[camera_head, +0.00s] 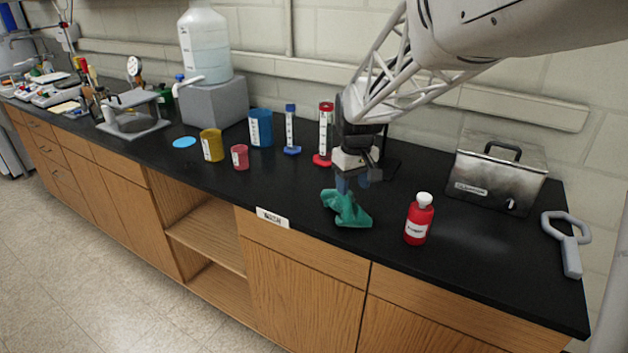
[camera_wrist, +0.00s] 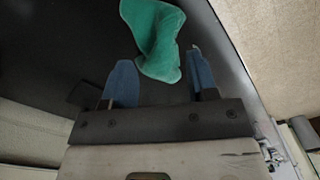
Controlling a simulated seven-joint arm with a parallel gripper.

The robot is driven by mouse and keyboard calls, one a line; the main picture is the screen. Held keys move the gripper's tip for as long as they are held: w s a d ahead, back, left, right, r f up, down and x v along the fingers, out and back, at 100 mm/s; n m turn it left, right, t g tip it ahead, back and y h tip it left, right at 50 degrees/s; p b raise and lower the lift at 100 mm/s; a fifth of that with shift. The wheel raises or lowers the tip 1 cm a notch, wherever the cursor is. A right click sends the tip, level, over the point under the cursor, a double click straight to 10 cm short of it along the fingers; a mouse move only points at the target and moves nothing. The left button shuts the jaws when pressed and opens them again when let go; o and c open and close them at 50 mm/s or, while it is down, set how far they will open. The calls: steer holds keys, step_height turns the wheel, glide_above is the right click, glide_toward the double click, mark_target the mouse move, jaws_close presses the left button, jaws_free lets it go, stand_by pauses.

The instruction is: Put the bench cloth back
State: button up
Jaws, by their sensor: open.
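The bench cloth (camera_head: 348,210) is a crumpled green cloth lying on the black bench top near its front edge. It also shows in the wrist view (camera_wrist: 158,40), ahead of and partly between my fingers. My gripper (camera_head: 357,184) is just above and behind the cloth in the head view, pointing down. In the wrist view its two blue fingers (camera_wrist: 160,78) are spread apart with nothing held between them. I cannot tell whether a fingertip touches the cloth. The place where the cloth belongs is not clear from these views.
A red bottle with a white cap (camera_head: 419,219) stands right of the cloth. A metal box (camera_head: 497,178) and a grey ring-handled tool (camera_head: 567,243) are farther right. Red (camera_head: 326,134) and blue (camera_head: 291,130) cylinders and coloured beakers (camera_head: 212,146) stand left. A label (camera_head: 272,217) marks the front edge.

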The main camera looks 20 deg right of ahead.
steer(key=shift+c, duration=0.4)
steer(key=shift+w, duration=0.1)
steer(key=c, duration=0.5)
steer(key=shift+w+b, duration=0.4)
steer(key=shift+b, duration=0.05)
jaws_close()
steer(key=shift+w+f, duration=0.45)
steer(key=shift+f, duration=0.3)
steer(key=shift+w+f, duration=0.4)
steer(key=shift+f, duration=0.3)
steer(key=shift+f, duration=0.1)
steer(key=shift+f+p, duration=0.45)
steer(key=shift+f, duration=2.45)
step_height(320, 180, up, 9)
